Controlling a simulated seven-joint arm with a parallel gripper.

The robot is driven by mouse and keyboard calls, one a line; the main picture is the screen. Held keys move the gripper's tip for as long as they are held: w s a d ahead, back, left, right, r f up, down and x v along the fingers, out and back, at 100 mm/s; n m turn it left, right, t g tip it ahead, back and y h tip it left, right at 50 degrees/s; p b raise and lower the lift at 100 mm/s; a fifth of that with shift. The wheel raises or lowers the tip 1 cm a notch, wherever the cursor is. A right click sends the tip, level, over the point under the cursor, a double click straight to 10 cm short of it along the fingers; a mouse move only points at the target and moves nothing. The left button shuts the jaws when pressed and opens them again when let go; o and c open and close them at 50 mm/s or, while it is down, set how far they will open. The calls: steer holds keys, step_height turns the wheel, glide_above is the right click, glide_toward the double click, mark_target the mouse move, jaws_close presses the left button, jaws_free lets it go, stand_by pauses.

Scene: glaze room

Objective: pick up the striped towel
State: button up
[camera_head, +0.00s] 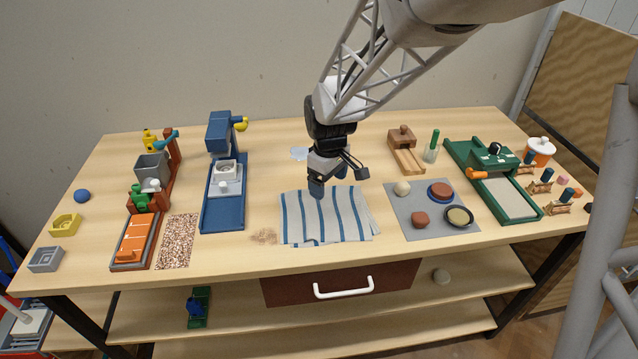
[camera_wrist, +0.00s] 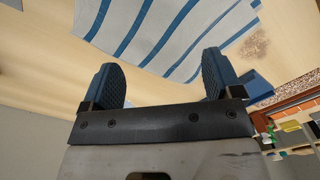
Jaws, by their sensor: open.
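The striped towel (camera_head: 328,222) is white-grey with blue stripes and lies flat on the table near its front middle. Its right edge looks layered. My gripper (camera_head: 317,190) hangs over the towel's far part and hides a bit of it. In the wrist view my gripper (camera_wrist: 161,80) shows two blue fingers spread wide with nothing between them. The towel (camera_wrist: 165,30) fills the upper middle of that view, beyond the fingertips. I cannot tell the exact height of the fingertips above the cloth.
A grey mat (camera_head: 421,229) with small round pieces lies right of the towel. A blue machine (camera_head: 226,205) stands to the left, with a brown stain (camera_head: 264,237) on the tabletop between. A green press (camera_head: 495,180) stands farther right. The table front near the drawer (camera_head: 340,283) is clear.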

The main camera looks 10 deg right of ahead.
steer(key=shift+f, duration=4.4)
steer(key=shift+f, duration=0.1)
steer(key=shift+c, duration=0.3)
steer(key=shift+f, duration=0.1)
jaws_close()
step_height(320, 180, up, 12)
step_height(320, 180, up, 9)
glide_above(327, 213)
steer(key=shift+s, duration=0.1)
